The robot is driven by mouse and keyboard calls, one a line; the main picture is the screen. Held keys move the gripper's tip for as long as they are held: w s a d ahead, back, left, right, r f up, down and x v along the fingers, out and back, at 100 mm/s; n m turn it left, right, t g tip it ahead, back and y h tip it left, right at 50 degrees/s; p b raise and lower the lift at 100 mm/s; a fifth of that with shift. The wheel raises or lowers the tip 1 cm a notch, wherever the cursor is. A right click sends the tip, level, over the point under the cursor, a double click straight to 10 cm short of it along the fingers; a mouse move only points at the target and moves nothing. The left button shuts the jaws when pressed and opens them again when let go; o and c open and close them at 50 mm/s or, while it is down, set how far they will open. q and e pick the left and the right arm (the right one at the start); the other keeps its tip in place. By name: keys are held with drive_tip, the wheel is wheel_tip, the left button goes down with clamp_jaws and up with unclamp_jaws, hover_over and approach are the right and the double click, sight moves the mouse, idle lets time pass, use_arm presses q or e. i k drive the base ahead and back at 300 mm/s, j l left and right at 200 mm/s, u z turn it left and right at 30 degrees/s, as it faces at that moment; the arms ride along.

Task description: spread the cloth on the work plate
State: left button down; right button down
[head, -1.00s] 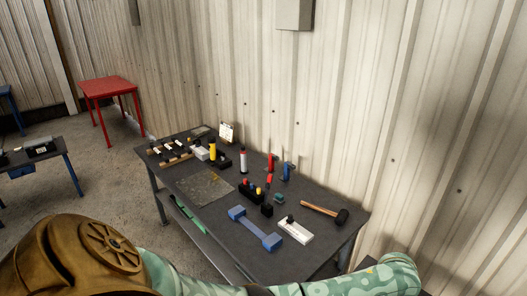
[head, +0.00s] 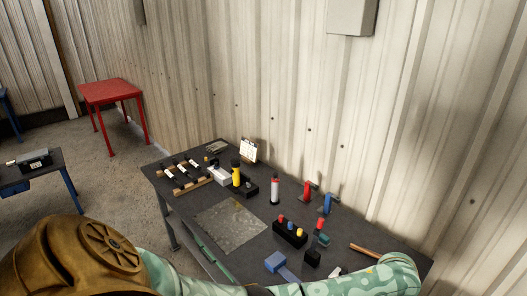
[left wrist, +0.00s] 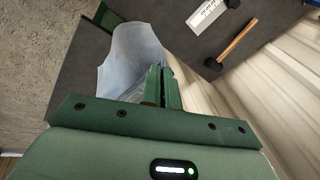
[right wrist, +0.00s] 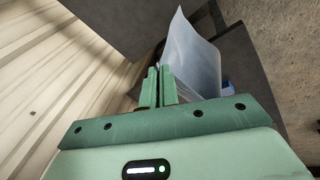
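The work plate, a flat speckled grey sheet (head: 231,229), lies bare on the dark bench. The cloth is thin, pale blue-grey and partly see-through. It shows beside my left gripper (left wrist: 163,72) in the left wrist view (left wrist: 130,58), and beside my right gripper (right wrist: 158,72) in the right wrist view (right wrist: 188,58). Both grippers look shut on it, with the finger pairs close together and the cloth coming out between them. The cloth appears bent and upright.
On the bench (head: 190,207) stand a yellow bottle (head: 236,174), a white bottle (head: 275,190), a black holder with coloured tops (head: 290,235), red and blue tools and a blue part (head: 277,262). A hammer (left wrist: 237,42) lies near the wall. A red table (head: 110,92) stands apart.

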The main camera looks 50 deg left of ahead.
sight(229, 226)
drive_tip(key=i+j, duration=0.1)
drive_tip(key=j, duration=0.65)
drive_tip(key=i+j, duration=0.1)
drive_tip(key=j, duration=1.35)
drive_tip(key=i+j, duration=0.15)
drive_tip(key=j, duration=0.6)
drive_tip(key=i+j, duration=0.1)
drive_tip(key=j, duration=0.65)
drive_tip(key=i+j, duration=0.1)
drive_tip(key=j, duration=0.65)
